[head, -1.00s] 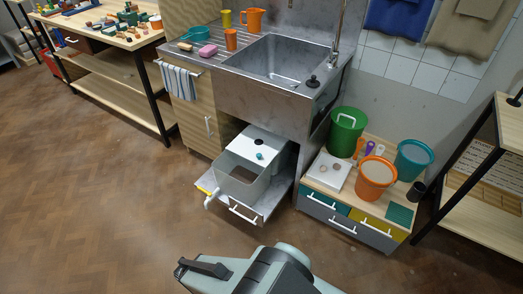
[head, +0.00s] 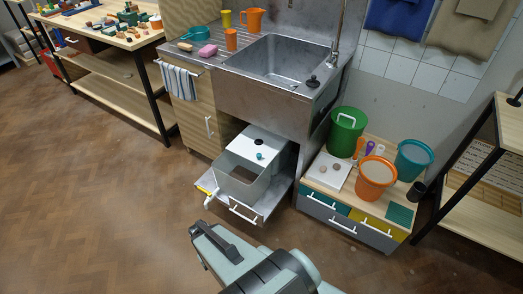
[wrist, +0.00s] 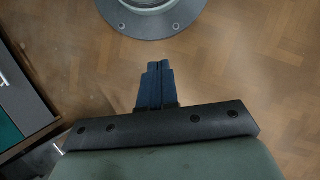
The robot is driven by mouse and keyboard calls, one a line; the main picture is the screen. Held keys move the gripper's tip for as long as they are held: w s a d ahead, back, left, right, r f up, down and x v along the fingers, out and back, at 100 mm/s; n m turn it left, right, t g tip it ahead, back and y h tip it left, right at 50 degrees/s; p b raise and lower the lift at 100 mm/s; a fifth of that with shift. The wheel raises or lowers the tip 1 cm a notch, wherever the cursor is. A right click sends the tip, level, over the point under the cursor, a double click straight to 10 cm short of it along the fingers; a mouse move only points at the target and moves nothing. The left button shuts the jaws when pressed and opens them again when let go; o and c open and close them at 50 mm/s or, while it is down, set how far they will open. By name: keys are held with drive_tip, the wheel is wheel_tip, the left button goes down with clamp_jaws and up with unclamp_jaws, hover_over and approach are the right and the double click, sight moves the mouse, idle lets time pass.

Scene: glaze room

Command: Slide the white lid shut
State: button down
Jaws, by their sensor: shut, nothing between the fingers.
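The white lid (head: 268,144) lies over the back part of a light grey bin (head: 237,187), and the front part of the bin is open. A dark round spot and a small teal knob (head: 260,155) show on the lid. The bin stands on a pulled-out drawer (head: 266,206) under the sink. My gripper (wrist: 158,66) shows in the wrist view over the bare floor, its blue fingers together and empty. It is apart from the lid. In the head view only part of my arm shows at the bottom, and I cannot make out the fingers there.
A low drawer unit (head: 345,225) with a green bucket (head: 346,132), an orange bucket (head: 374,179) and a teal bucket (head: 413,160) stands right of the bin. The steel sink (head: 278,65) is above. The wooden floor (head: 120,220) to the left is clear.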

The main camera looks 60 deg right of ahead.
drive_tip(key=w+d+r+m+t, duration=0.1)
drive_tip(key=w+d+r+m, duration=0.1)
drive_tip(key=w+d, duration=0.5)
wheel_tip(320, 180, up, 14)
drive_tip(key=m+t+h, duration=0.3)
drive_tip(key=m+h, duration=0.3)
drive_tip(key=m, duration=0.8)
hover_over(264, 156)
drive_tip(key=x, duration=0.9)
drive_tip(key=shift+w+a+f, duration=0.15)
drive_tip(key=shift+w+a, duration=0.05)
drive_tip(key=shift+w, duration=0.15)
drive_tip(key=a, duration=0.2)
drive_tip(key=shift+w+a, duration=0.15)
drive_tip(key=shift+a, duration=0.15)
drive_tip(key=shift+w+a+f, duration=0.2)
drive_tip(key=shift+a, duration=0.55)
